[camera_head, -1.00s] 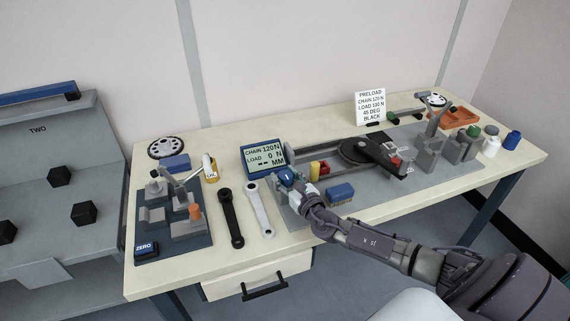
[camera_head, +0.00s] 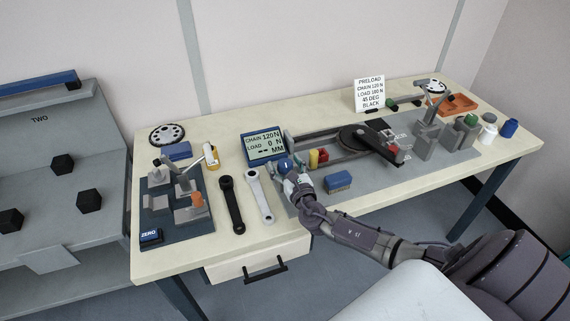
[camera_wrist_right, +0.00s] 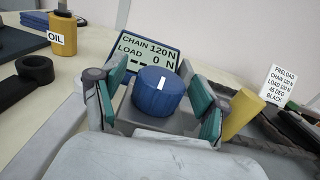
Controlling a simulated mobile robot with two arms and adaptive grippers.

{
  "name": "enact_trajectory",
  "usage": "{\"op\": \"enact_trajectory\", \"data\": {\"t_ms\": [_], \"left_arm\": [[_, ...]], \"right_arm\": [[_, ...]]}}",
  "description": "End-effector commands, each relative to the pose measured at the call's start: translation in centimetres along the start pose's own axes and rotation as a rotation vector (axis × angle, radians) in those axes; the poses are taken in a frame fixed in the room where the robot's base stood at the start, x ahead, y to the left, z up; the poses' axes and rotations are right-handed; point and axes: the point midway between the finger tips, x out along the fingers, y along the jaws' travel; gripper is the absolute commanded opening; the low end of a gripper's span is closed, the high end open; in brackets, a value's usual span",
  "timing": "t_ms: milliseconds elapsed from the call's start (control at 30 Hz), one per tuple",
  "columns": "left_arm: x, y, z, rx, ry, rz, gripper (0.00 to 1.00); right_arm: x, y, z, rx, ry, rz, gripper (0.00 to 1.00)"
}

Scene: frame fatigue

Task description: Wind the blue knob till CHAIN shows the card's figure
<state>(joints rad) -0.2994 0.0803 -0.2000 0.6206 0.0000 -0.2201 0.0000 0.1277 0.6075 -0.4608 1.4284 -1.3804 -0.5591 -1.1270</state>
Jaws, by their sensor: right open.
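The blue knob (camera_head: 285,165) stands on the rig just below the display (camera_head: 265,146); in the right wrist view the knob (camera_wrist_right: 158,92) has a white mark on top. The display (camera_wrist_right: 150,50) reads CHAIN 120 N and LOAD 0 N. The white card (camera_head: 370,94) at the back reads PRELOAD, CHAIN 120 N, LOAD 100 N, 45 DEG, BLACK; it also shows in the right wrist view (camera_wrist_right: 280,86). My right gripper (camera_wrist_right: 160,88) is open, its teal pads on either side of the knob with gaps visible. My left gripper is not in view.
A black wrench (camera_head: 231,205) and a pale wrench (camera_head: 259,195) lie left of the rig. A blue brush-like block (camera_head: 338,182) sits right of my right gripper. Red and yellow pieces (camera_head: 318,157) stand close by the knob. A yellow OIL bottle (camera_head: 211,158) stands further left.

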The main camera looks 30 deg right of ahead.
Motion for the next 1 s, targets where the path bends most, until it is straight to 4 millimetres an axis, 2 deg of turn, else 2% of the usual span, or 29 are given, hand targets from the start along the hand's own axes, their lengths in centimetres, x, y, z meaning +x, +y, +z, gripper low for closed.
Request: {"op": "enact_trajectory", "data": {"t_ms": [133,233,500,700,833,1000], "left_arm": [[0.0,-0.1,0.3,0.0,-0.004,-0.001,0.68],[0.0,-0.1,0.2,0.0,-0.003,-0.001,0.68],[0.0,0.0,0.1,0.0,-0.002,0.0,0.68],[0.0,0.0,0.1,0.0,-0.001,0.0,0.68],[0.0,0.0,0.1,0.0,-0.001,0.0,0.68],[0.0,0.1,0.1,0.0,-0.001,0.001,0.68]], "right_arm": [[-0.6,0.0,-0.1,0.0,0.002,0.001,0.73],[-1.9,0.0,-0.2,-0.001,0.004,0.002,0.73],[-7.6,0.0,-0.2,-0.001,0.004,0.002,0.73],[-10.8,0.0,-0.1,0.0,0.003,0.0,0.73],[-11.8,0.0,-0.1,-0.001,0.001,0.0,0.73],[-12.0,0.0,0.0,0.0,-0.001,0.0,0.73]]}}
